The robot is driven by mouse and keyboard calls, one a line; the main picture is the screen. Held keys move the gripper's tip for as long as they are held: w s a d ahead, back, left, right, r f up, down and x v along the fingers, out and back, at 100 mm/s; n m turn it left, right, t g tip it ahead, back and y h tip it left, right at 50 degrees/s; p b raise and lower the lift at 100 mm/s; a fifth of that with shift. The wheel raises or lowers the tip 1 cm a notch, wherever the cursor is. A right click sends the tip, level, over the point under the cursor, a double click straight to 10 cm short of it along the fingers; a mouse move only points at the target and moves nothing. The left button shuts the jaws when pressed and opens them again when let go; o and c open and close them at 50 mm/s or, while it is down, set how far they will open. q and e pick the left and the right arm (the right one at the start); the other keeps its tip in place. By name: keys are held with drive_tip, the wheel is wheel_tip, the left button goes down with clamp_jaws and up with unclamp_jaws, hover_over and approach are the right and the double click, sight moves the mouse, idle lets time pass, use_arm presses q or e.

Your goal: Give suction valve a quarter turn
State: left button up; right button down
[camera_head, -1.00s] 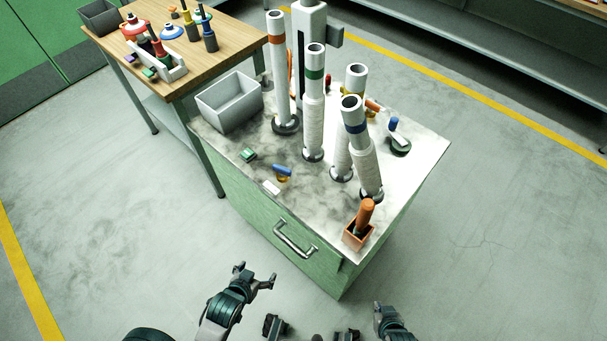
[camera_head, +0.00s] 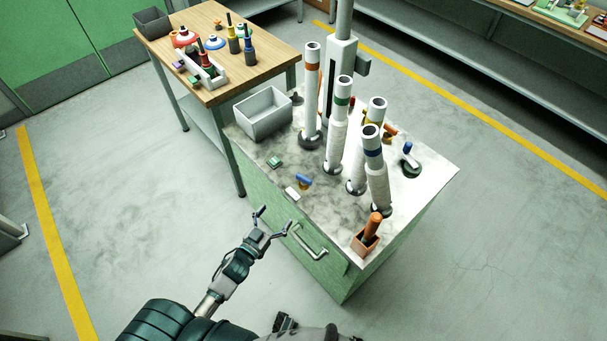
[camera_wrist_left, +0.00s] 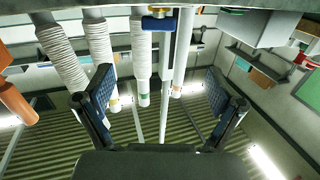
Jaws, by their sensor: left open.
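A small valve with a blue handle and a brass-coloured body (camera_head: 304,181) sits near the front edge of the cabinet top. It also shows at the top of the left wrist view (camera_wrist_left: 160,22), between the fingers and beyond them. Another blue-handled fitting on a dark round base (camera_head: 409,158) stands at the right of the top. I see no label telling which is the suction valve. My left gripper (camera_head: 273,219) is open and empty, in front of the cabinet and apart from the valve. Its spread fingers show in the left wrist view (camera_wrist_left: 161,88). My right gripper is not in view.
Several tall white pipes (camera_head: 336,130) stand behind the valve. A grey bin (camera_head: 265,117), a white block (camera_head: 292,194), a green block (camera_head: 275,162) and an orange-handled tool in a box (camera_head: 366,246) are nearby. A drawer handle (camera_head: 310,243) juts from the cabinet front.

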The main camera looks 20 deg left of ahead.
sight(302, 179)
use_arm(q)
drive_tip(key=x, duration=1.1)
drive_tip(key=r+b+x, duration=0.1)
drive_tip(key=x, duration=0.5)
drive_tip(key=shift+w+d, duration=0.1)
drive_tip(key=shift+w, duration=0.15)
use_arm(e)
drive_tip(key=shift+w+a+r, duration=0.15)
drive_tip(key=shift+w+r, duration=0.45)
